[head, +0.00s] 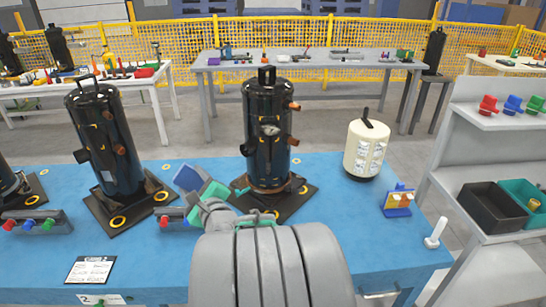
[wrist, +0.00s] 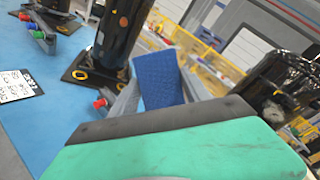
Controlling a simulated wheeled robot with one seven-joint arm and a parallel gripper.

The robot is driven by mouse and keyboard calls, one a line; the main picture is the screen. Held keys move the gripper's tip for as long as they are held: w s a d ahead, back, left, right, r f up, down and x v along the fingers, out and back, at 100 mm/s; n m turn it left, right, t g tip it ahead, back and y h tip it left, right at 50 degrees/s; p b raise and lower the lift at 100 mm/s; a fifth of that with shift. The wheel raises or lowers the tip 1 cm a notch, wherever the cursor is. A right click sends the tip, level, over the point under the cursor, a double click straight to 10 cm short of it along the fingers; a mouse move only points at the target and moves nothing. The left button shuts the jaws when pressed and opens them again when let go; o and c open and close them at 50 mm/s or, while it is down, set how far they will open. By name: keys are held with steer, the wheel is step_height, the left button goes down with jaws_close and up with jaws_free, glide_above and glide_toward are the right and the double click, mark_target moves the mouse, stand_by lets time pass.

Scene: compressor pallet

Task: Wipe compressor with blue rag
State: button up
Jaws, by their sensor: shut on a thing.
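The rag also shows in the wrist view (wrist: 160,80), sticking out beyond the fingers. The middle black compressor (head: 268,140) stands upright on a dark base plate just right of my gripper. The left black compressor (head: 103,140) stands on its own plate, left of the gripper. In the wrist view, one compressor (wrist: 122,35) is at upper left and another (wrist: 285,80) at right. The rag appears apart from both.
A blue table (head: 330,240) bears a cream tank (head: 366,150), a small blue-and-yellow stand (head: 398,202), a paper card (head: 90,269) and grey blocks with coloured knobs (head: 36,222). A shelf with bins (head: 493,210) stands at right. The table front right of my arm is mostly clear.

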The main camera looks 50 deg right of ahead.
steer(key=s+d+m+h, duration=0.2)
steer(key=s+d+h, duration=0.15)
steer(key=d, duration=0.75)
steer(key=m+h, duration=0.1)
steer(key=h, duration=0.2)
glide_toward(269, 135)
steer(key=shift+a+r+p+x, duration=0.15)
steer(key=shift+p+x, duration=0.25)
steer(key=shift+x, duration=0.7)
steer(key=shift+a+r+p+x, duration=0.15)
steer(key=shift+p+x, duration=0.25)
steer(key=shift+x, duration=0.75)
steer(key=shift+w+d+p, duration=0.4)
steer(key=shift+w+d, duration=0.35)
steer(key=shift+d, duration=0.05)
step_height(269, 135, up, 4)
steer(key=p, duration=0.4)
steer(key=shift+r, duration=0.1)
step_height(269, 135, down, 4)
steer(key=b, duration=0.3)
steer(key=shift+b, duration=0.35)
